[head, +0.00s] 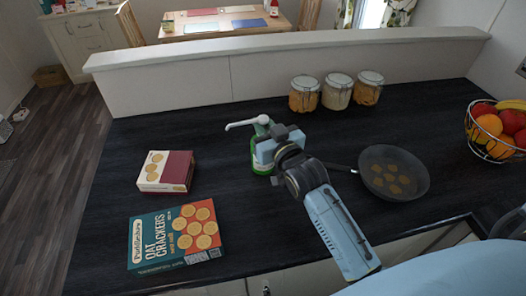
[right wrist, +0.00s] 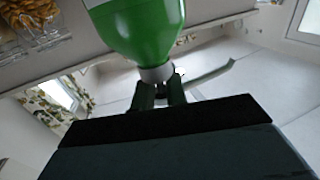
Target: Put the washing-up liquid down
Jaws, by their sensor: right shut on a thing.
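The washing-up liquid is a green bottle (head: 256,167) with a white pump top, upright over the dark worktop in the head view. My right gripper (head: 266,150) is shut on it and hides much of its right side. In the right wrist view the green bottle (right wrist: 140,28) fills the top, and the gripper fingers (right wrist: 168,95) close near its pale collar. I cannot tell whether its base touches the worktop. My left gripper is not in view.
The dark worktop (head: 225,215) is bare between the bottle and two boxes, a maroon one (head: 178,171) and oat crackers (head: 175,236). A frying pan (head: 410,170) lies right of my gripper. Three jars (head: 337,92) stand behind; a fruit basket (head: 490,150) stands far right.

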